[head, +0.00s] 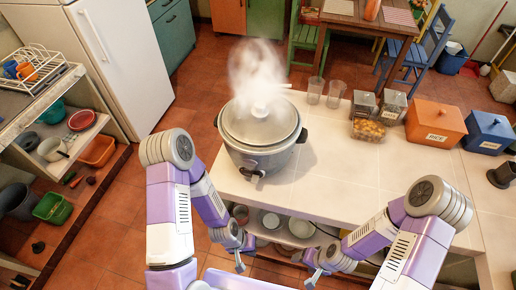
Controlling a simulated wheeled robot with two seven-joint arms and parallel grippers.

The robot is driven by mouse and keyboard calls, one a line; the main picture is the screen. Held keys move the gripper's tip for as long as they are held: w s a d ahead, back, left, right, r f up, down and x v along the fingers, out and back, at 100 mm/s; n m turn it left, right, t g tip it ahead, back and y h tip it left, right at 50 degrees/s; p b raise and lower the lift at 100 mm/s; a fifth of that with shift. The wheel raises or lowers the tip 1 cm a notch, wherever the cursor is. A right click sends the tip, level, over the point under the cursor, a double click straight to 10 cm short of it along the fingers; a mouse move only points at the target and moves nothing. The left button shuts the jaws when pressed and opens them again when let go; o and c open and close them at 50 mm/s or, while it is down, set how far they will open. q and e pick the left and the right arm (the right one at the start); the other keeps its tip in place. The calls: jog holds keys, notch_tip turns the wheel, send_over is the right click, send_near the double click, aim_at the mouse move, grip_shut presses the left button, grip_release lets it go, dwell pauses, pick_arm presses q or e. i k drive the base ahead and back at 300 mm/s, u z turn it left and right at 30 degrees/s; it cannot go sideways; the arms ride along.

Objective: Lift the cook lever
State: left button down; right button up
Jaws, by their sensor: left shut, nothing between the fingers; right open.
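A grey rice cooker (265,155) with a domed lid stands at the left end of the white tiled counter. Its lid is on and steam rises above it. The cook lever (252,174) is a small dark piece low on the cooker's front; its exact position is too small to tell. My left gripper (240,267) is shut and empty, in front of the counter and below the cooker. My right gripper (311,281) is open, to the right and also in front of the counter. Neither gripper touches the cooker.
Two clear glasses (325,92), clear containers (367,130), an orange box (435,124) and a blue box (488,132) stand along the counter's back. The counter (345,185) is clear right of the cooker. Bowls sit on the shelf below.

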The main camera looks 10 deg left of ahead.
aim_at(255, 178)
jog(key=u, duration=0.55)
jog(key=k, duration=1.3)
jog(key=i, duration=0.85)
